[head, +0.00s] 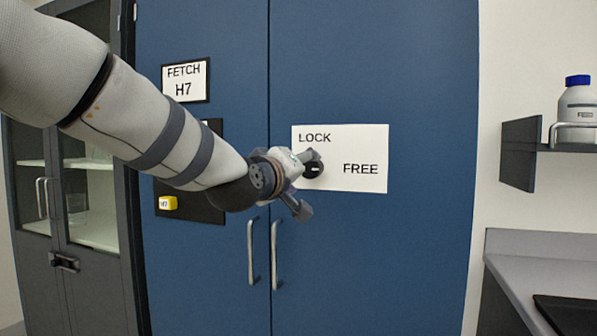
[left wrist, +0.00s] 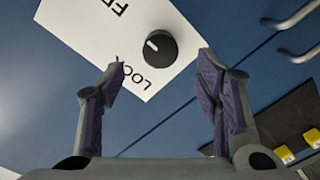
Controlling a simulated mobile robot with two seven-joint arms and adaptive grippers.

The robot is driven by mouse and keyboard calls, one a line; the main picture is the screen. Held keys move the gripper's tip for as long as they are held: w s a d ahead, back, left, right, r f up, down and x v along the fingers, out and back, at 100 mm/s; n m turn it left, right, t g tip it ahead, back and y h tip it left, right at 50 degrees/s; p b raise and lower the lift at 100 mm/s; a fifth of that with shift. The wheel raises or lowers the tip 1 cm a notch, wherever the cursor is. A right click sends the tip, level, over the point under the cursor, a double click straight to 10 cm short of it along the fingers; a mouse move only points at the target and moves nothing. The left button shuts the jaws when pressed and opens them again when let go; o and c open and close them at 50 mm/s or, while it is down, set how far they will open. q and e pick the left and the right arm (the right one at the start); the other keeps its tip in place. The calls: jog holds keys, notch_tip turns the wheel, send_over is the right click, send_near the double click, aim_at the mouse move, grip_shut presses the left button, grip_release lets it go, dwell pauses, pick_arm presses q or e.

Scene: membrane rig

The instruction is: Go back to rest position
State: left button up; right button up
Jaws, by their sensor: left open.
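My left gripper (head: 307,184) is open and empty in front of the blue cabinet (head: 420,80). Its two fingers also show spread in the left wrist view (left wrist: 163,72). A round black knob (left wrist: 160,48) sits on a white label (left wrist: 100,35) marked LOCK and FREE, beyond the fingertips and apart from them in the left wrist view. The knob's white mark appears to point toward FREE. In the head view a finger partly covers the knob (head: 314,170). My right gripper is not in view.
Two cabinet handles (head: 276,255) hang below my gripper. A FETCH H7 sign (head: 185,80) and a black board (head: 210,212) with a yellow H7 tag (head: 168,203) are behind my arm. A counter (head: 540,275) and shelf with bottle (head: 577,105) stand right.

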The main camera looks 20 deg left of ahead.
pick_arm(q)
jog(key=s+f+m+g, duration=0.25)
jog(key=f+g, duration=0.25)
jog(key=f, duration=2.1)
jog(key=s+f+m+g, duration=0.1)
jog(key=s+f+g, duration=0.1)
jog(key=s+f, duration=0.4)
jog(key=s+f+g, duration=0.2)
jog(key=s+f, duration=0.1)
jog(key=f, duration=0.6)
jog(key=s+a+f+m+g, duration=0.1)
jog(key=s+f+g, duration=0.2)
jog(key=s+f, duration=0.55)
jog(key=s+a+f+m+g, duration=0.1)
jog(key=s+f+m+g, duration=0.15)
jog(key=s+f, duration=0.65)
jog(key=s+m+g, duration=0.1)
jog(key=s+g, duration=0.3)
jog(key=s, duration=1.8)
jog(key=shift+a+r+g+y, duration=0.15)
jog(key=shift+a+g+y, duration=0.15)
jog(key=shift+a+g, duration=0.1)
